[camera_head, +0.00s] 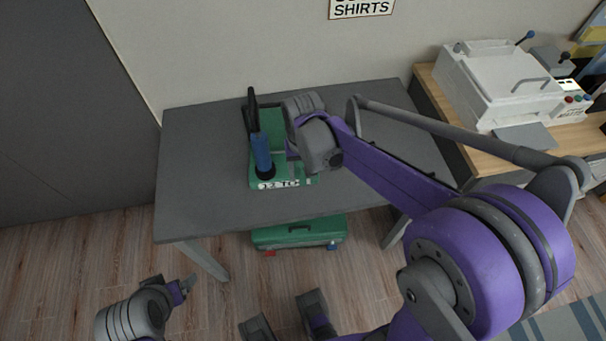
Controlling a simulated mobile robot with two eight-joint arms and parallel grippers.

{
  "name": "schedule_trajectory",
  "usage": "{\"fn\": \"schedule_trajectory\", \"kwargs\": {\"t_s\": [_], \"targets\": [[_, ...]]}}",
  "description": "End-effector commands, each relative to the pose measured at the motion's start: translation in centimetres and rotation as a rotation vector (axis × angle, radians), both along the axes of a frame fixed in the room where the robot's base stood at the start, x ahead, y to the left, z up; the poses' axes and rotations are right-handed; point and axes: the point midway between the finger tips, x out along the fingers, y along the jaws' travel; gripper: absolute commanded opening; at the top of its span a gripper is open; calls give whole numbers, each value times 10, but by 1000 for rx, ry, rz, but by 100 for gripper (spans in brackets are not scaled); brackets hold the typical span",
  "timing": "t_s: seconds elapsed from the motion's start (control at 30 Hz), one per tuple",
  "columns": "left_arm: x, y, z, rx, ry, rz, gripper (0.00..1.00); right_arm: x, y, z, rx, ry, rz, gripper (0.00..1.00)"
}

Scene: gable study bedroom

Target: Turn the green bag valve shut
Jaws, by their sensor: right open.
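A green bench device (258,178) with a white lettered label stands on the grey table (200,150). A blue cylinder with a black base (262,155) stands upright at its front left, with a black upright part (252,105) behind. I cannot clearly make out the valve; my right arm covers the device's right side. My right gripper (290,150) is open beside the blue cylinder; its fingertips are mostly hidden and contact cannot be judged. My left gripper (186,286) is low at the bottom left, away from the table; its jaws are too small to read.
A green case (298,236) with a dark handle sits under the table. A white press-like machine (490,80) stands on a wooden-topped bench (432,82) at the right. The table's left part is clear. A wall sign reading SHIRTS (362,8) hangs behind.

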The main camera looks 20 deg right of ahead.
Motion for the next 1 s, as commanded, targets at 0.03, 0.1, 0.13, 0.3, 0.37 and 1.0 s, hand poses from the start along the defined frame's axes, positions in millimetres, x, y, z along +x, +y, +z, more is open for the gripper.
{"fn": "schedule_trajectory", "kwargs": {"t_s": [0.03,0.1,0.13,0.3,0.37,1.0], "targets": [[0,0,4,0,-1,0,86,0,0,13,0,0,0,55],[0,0,6,0,-2,0,86,0,0,28,0,0,0,55],[1,0,7,0,-2,0,86,0,0,34,0,0,0,55],[1,0,11,0,-3,0,86,0,0,63,0,0,0,55],[1,0,12,0,-4,0,86,0,0,70,0,0,-1,55],[1,0,13,0,-4,0,86,0,0,79,0,0,0,55]]}}
